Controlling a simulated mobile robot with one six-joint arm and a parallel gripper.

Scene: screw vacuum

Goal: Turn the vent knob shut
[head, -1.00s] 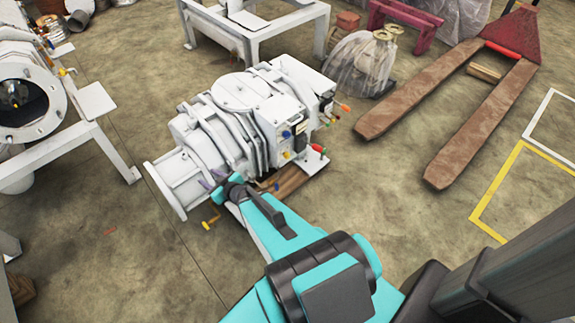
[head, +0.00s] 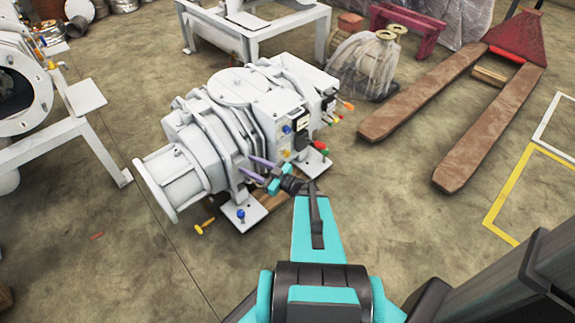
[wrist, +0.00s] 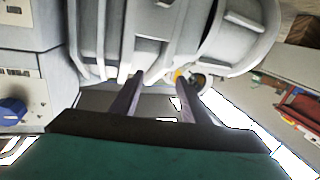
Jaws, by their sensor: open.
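The white screw vacuum pump (head: 225,125) stands on the floor. Several coloured knobs show on it; I cannot tell which is the vent knob. A blue knob (head: 287,130) is on its right part; a blue knob also shows at the left edge of the wrist view (wrist: 13,110). Another blue knob (head: 241,213) sits low at the front, and a yellow handle (head: 204,226) is below left. My gripper (head: 254,169) is open, its two purple fingers pointing at the pump's ribbed side. In the wrist view the gripper (wrist: 160,76) has a small yellow part (wrist: 177,74) near its right fingertip.
Red, green and orange handles (head: 322,147) stick out from the pump's right end. A pallet jack (head: 440,110) stands at the right. A plastic-wrapped item (head: 362,65) is behind the pump. A white frame (head: 85,140) stands at the left. Floor at front left is clear.

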